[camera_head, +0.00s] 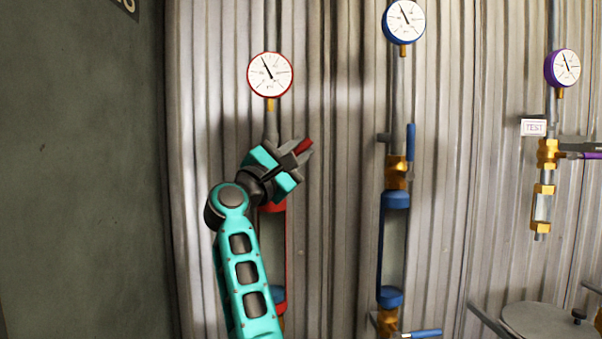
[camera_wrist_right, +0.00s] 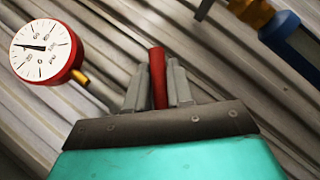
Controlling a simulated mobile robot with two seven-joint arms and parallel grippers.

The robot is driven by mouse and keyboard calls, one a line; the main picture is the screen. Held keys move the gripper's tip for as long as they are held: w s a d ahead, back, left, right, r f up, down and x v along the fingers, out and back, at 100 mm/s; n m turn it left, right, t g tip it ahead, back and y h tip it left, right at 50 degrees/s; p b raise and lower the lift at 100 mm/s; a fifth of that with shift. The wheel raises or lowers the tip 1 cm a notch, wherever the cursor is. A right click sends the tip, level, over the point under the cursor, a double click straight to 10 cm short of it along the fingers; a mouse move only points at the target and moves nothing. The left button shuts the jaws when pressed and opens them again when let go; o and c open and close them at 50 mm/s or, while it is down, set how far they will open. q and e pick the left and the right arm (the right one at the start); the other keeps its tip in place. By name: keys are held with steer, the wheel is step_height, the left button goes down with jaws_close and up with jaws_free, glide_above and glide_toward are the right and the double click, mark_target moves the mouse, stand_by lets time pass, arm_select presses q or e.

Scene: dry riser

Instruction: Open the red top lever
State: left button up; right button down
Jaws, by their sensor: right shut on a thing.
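The red top lever (camera_head: 305,145) shows as a short red end past my right gripper's fingertips, tilted up and to the right in the head view. My right gripper (camera_head: 295,153) is shut on it. In the right wrist view the red lever (camera_wrist_right: 157,72) stands between the two grey fingers of the gripper (camera_wrist_right: 158,88), with a finger on each side. The valve body behind the lever is hidden by my gripper. The red gauge (camera_head: 270,75) is above; it also shows in the right wrist view (camera_wrist_right: 42,50). My left gripper is not in view.
A blue riser stands to the right, with an upright blue top lever (camera_head: 411,147), a blue gauge (camera_head: 404,20) and a lower blue lever (camera_head: 426,333). Further right are a purple gauge (camera_head: 563,68) and a TEST tag (camera_head: 534,127). Corrugated wall lies behind.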

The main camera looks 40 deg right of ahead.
steer(key=shift+w+a+r+n+t+h, duration=0.15)
steer(key=shift+a+n+t, duration=0.05)
steer(key=shift+n+t, duration=0.35)
steer(key=shift+w+a+r+n+t+h, duration=0.1)
steer(key=shift+a+r+n+t+h, duration=0.05)
steer(key=shift+n+t, duration=0.4)
steer(key=n+t, duration=0.1)
steer(key=n, duration=0.1)
steer(key=shift+w+a+r+n+t+b, duration=0.2)
steer(key=shift+a+r+n+t+b, duration=0.15)
steer(key=shift+a+r+n+t, duration=0.05)
steer(key=n+t, duration=0.1)
steer(key=n, duration=0.1)
steer(key=n+t, duration=0.1)
steer(key=shift+w+a+r+t, duration=0.25)
steer(key=shift+a+t, duration=0.05)
steer(key=shift+a, duration=0.1)
steer(key=n+t, duration=0.1)
steer(key=n+t+y, duration=0.1)
steer(key=n, duration=0.1)
steer(key=a+n+t+p, duration=0.1)
steer(key=shift+w+a+r+n+t+y, duration=0.1)
steer(key=shift+w+r+n+t+y, duration=0.1)
steer(key=shift+w+n+t+y, duration=0.15)
steer(key=shift+w+a+n+t+y, duration=0.1)
steer(key=shift+a+n+t+y, duration=0.05)
steer(key=shift+n+t+y, duration=0.3)
steer(key=shift+w+a+n+t+y, duration=0.1)
steer(key=shift+n+t+y, duration=0.1)
steer(key=shift+n+t, duration=0.25)
